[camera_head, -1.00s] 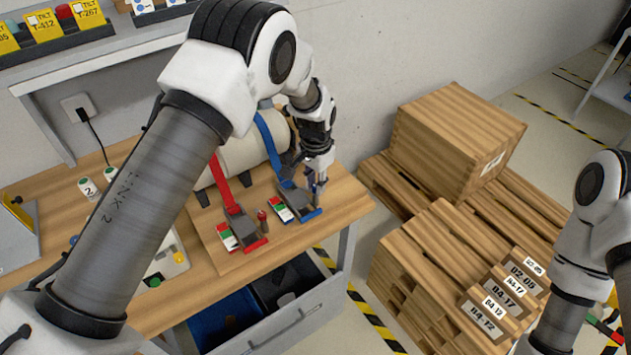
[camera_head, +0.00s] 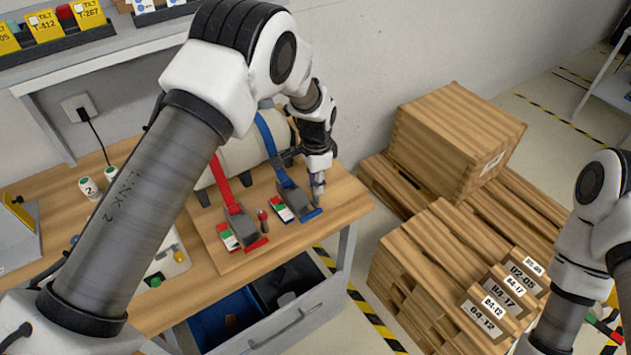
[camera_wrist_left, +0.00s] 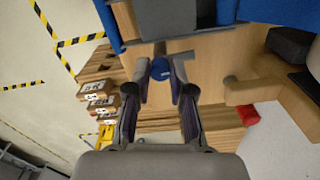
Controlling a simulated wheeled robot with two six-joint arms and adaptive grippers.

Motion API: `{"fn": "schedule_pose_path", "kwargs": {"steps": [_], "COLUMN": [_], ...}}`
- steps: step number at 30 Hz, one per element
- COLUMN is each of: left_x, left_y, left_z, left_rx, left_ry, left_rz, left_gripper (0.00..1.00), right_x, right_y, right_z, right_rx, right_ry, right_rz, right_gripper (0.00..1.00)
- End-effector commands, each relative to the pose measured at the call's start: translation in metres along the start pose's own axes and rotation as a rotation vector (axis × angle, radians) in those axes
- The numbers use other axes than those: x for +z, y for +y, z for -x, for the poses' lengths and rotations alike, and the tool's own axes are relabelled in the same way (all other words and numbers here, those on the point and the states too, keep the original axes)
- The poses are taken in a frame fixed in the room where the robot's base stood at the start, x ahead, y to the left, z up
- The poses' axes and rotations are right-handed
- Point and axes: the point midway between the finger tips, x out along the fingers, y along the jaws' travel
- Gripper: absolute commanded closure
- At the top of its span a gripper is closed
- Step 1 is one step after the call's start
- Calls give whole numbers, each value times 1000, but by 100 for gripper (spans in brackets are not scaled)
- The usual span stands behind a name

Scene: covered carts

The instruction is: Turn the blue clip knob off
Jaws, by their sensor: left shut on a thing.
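The blue clip (camera_head: 298,203) sits on the wooden board at the right of the bench, with a blue strap running up over a pale cylinder. Beside it is a block with green, white and red parts. My left gripper (camera_head: 318,196) points down at the right end of the blue clip. In the left wrist view the blue round knob (camera_wrist_left: 161,69) lies between the tips of the left gripper (camera_wrist_left: 160,78), which is shut on it. In the head view my fingers hide the knob.
A red clip (camera_head: 240,230) with a red strap stands left of the blue one, close by. An open drawer (camera_head: 305,312) juts out below the bench. Wooden crates and pallets (camera_head: 455,140) stand on the floor to the right. White bottles (camera_head: 89,187) stand at the left.

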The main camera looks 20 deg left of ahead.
Motion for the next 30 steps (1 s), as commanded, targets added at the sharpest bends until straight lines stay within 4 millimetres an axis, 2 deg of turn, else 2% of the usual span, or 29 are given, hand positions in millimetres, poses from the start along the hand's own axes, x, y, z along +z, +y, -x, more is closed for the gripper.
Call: {"fn": "schedule_pose_path", "kwargs": {"steps": [5, 6, 8, 17, 20, 23, 30], "left_x": [1, 1, 1, 0, 0, -1, -1], "left_y": [2, 2, 2, 1, 0, 0, 0], "left_z": [-3, -3, -3, 0, 7, 25, 86], "left_rx": [5, 5, 4, 2, 0, -1, 0], "left_ry": [-4, -4, -4, -1, 0, 0, -1], "left_rz": [1, 1, 1, 2, 2, 1, 0], "left_gripper": [100, 75, 53, 53, 53, 53, 53], "right_x": [0, 0, 0, 0, 0, 0, 0], "right_y": [0, 0, 0, 0, 0, 0, 0], "right_z": [-1, -1, -1, 0, 0, 0, 0], "right_rx": [0, 0, 0, 0, 0, 0, 0], "right_ry": [0, 0, 0, 0, 0, 0, 0], "right_rz": [0, 0, 0, 0, 0, 0, 0], "right_gripper": [60, 60, 60, 60, 60, 60, 60]}}
